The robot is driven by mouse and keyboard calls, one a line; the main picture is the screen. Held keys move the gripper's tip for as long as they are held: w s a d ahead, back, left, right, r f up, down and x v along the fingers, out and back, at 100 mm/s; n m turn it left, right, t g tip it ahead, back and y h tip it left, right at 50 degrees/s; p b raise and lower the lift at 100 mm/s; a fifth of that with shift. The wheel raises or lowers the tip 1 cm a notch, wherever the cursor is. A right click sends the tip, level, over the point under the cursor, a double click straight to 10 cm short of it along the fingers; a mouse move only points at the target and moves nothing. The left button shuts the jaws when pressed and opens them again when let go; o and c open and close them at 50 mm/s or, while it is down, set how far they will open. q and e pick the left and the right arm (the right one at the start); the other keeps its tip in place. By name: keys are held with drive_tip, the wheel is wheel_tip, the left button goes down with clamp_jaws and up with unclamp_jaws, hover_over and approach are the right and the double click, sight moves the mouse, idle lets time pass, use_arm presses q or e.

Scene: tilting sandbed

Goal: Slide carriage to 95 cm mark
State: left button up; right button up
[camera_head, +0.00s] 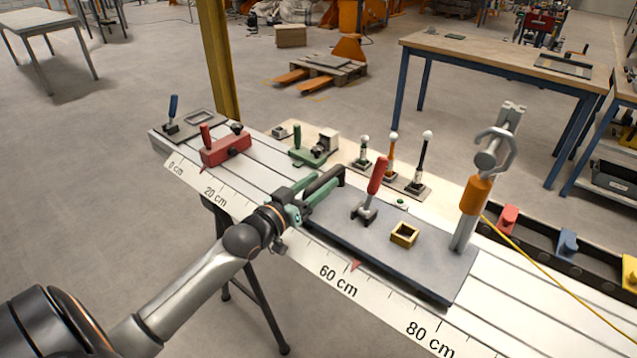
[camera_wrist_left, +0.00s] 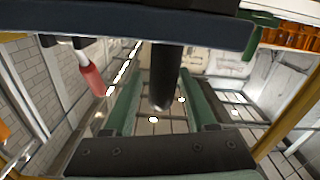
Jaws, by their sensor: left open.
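The carriage is a grey plate (camera_head: 435,262) on the long white rail bed. It bears a red-handled lever (camera_head: 376,182), a small brass square frame (camera_head: 404,235) and an orange-collared post (camera_head: 472,200). A red pointer (camera_head: 355,265) at its front edge stands a little past the 60 cm label (camera_head: 338,280). A black handle bar (camera_head: 324,183) is at its left end. My left gripper (camera_head: 302,203), with green fingers, is open at this bar. In the left wrist view the dark bar (camera_wrist_left: 165,75) shows between the fingers; contact cannot be told. My right gripper is out of view.
A red block (camera_head: 225,149) with a handle sits on the bed near 20 cm. A green clamp (camera_head: 312,150) and several ball-topped posts (camera_head: 393,160) stand behind the bed. A yellow cable (camera_head: 545,278) crosses at right. The bed beside the 80 cm label (camera_head: 430,338) looks clear.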

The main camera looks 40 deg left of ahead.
use_arm(q)
drive_tip(key=shift+w, duration=0.1)
drive_tip(key=shift+c, duration=0.4)
clamp_jaws()
idle(1.0)
